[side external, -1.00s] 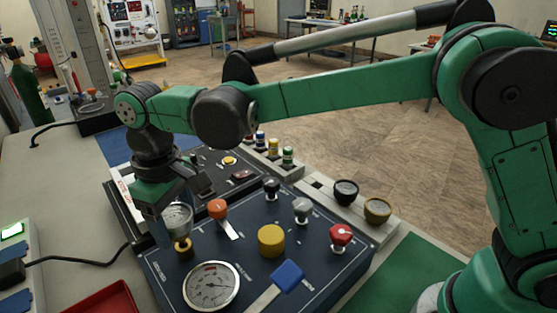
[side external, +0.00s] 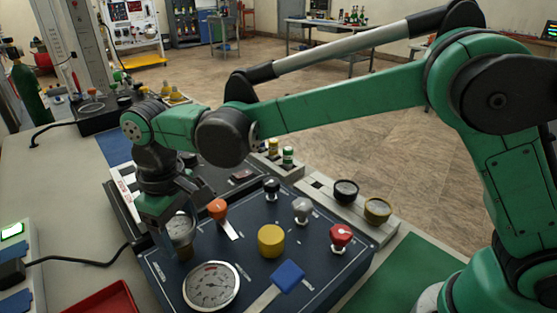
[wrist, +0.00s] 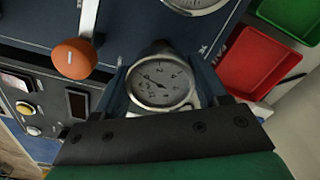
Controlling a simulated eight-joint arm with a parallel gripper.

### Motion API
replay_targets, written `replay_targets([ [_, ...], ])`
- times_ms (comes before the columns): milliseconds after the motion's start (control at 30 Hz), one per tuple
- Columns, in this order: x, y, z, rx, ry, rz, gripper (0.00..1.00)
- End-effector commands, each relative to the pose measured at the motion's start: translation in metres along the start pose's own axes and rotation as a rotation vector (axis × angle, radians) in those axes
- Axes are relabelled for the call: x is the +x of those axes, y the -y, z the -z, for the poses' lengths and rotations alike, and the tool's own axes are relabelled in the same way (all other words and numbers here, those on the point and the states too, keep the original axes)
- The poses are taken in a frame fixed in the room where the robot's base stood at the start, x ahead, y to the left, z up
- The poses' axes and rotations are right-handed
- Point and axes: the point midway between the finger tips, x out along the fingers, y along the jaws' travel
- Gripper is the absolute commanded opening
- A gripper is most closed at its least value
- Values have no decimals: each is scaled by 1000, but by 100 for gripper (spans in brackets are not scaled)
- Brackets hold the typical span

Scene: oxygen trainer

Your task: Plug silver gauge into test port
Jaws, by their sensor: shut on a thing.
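The silver gauge (side external: 180,228), with a round white dial, is held between the fingers of my gripper (side external: 178,240) over the near left part of the dark blue panel (side external: 240,243). It also shows in the wrist view (wrist: 160,84), dial facing the camera, with the blue fingers of my gripper (wrist: 160,98) on either side. The gauge's lower end is close to the panel. The test port is hidden under the gauge and fingers, so I cannot tell whether the gauge is seated in it.
A large panel gauge (side external: 211,286) lies close in front of my gripper. An orange knob (side external: 217,208) stands just to its right. A yellow knob (side external: 271,240), a blue lever (side external: 287,277) and a red knob (side external: 341,235) are farther right. A red tray (side external: 103,300) is at front left.

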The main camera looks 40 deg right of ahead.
Motion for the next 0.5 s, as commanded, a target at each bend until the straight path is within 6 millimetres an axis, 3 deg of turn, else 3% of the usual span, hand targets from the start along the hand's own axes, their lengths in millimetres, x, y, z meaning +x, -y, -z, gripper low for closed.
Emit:
replay_targets([
  [167,4,0,0,0,0,0,5],
  [200,4,0,0,0,0,0,69],
  [300,4,0,0,0,0,0,98],
  [500,4,0,0,0,0,0,100],
])
